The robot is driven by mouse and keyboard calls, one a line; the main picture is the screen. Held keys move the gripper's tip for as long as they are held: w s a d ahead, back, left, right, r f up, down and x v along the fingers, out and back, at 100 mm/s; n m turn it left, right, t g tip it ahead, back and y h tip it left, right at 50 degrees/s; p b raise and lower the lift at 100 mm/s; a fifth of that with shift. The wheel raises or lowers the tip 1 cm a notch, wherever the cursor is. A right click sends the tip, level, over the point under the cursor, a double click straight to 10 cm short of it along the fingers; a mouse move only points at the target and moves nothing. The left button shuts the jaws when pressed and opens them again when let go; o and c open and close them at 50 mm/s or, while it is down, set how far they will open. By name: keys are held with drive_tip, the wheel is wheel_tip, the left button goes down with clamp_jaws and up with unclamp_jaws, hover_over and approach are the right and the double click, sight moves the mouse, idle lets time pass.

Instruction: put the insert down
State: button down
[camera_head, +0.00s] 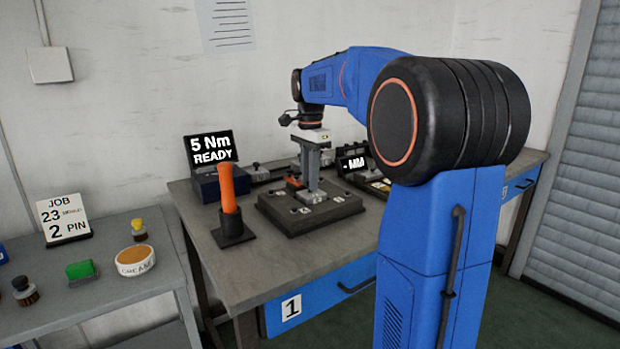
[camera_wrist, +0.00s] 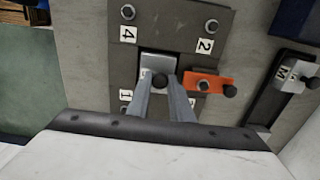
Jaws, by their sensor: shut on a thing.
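The insert (camera_wrist: 158,63) is a silver metal block with a dark round knob on top. My gripper (camera_wrist: 162,86) points straight down and is shut on the insert's knob. The insert is over the middle of a dark fixture plate (camera_wrist: 180,18), beside a dark square area. In the head view, my gripper (camera_head: 313,188) reaches down to the same plate (camera_head: 280,218), and the insert (camera_head: 312,197) shows at its tips, low over the plate. I cannot tell whether it rests fully there. The fingers hide part of it.
An orange clamp (camera_wrist: 207,83) with dark knobs lies right of the insert, close to my fingers. Corner bolts and number labels surround the plate. An orange-handled tool (camera_head: 228,190) stands in a holder at left. A display reading 5 Nm READY (camera_head: 210,149) stands behind.

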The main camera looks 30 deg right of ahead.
drive_tip(key=c, duration=1.6)
unclamp_jaws()
wheel_tip(320, 180, up, 12)
drive_tip(key=shift+r, duration=0.15)
